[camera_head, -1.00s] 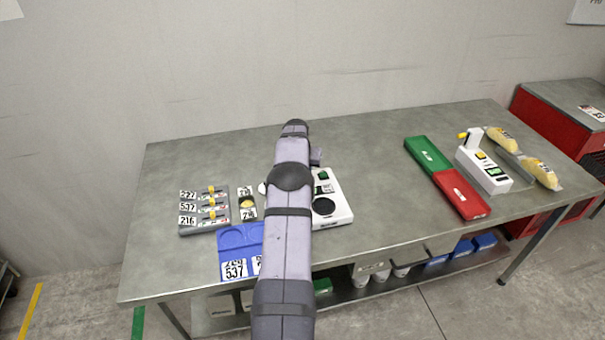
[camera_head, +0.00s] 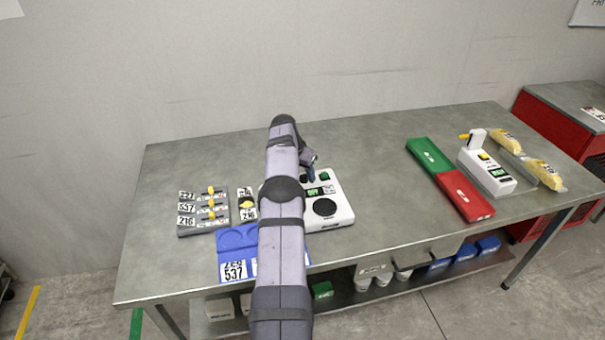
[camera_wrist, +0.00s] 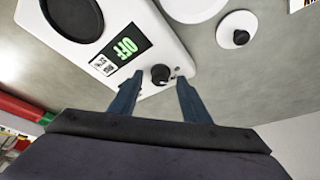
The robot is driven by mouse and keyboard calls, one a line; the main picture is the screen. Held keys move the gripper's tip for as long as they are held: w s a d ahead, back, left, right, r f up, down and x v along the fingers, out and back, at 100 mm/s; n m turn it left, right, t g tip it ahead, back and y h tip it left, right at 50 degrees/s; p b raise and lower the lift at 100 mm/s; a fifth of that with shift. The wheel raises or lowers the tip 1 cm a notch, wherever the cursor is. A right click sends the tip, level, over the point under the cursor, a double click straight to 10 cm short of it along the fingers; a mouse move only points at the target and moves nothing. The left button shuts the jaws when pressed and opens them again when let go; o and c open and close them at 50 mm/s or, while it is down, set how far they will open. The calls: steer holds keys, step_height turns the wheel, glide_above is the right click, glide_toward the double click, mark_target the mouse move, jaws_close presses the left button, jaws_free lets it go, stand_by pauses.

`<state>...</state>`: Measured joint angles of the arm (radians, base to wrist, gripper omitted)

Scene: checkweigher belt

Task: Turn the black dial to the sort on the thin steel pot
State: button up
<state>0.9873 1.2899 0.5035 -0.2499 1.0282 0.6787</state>
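The black dial (camera_wrist: 160,74) sits on the white scale unit (camera_wrist: 160,30), beside a lit display (camera_wrist: 118,48) reading OFF in green. In the wrist view my gripper (camera_wrist: 160,77) is open, with one blue fingertip on each side of the dial; I cannot tell whether they touch it. I cannot pick out a thin steel pot.
A grey rack (camera_head: 190,230) with numbered tags and yellow pieces stands left, near a blue tray (camera_head: 232,254). Green (camera_head: 431,155) and red (camera_head: 468,196) trays and another white device (camera_head: 489,175) are right. A white disc (camera_wrist: 238,36) is beside the unit.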

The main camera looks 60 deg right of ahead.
stand_by(0.3)
steer(key=b+v, duration=0.3)
steer(key=v, duration=0.4)
steer(key=shift+r, duration=0.2)
stand_by(0.3)
steer(key=s+d+r+m+p, duration=0.2)
steer(key=s+d+r+p, duration=0.1)
steer(key=s, duration=0.5)
steer(key=w+a+f+n+t+y, duration=0.1)
steer(key=w+n, duration=0.4)
steer(key=n, duration=0.6)
steer(key=shift+w+a+f+t, duration=0.2)
steer(key=shift+a+f+t, duration=0.35)
steer(key=shift+f+t, duration=0.55)
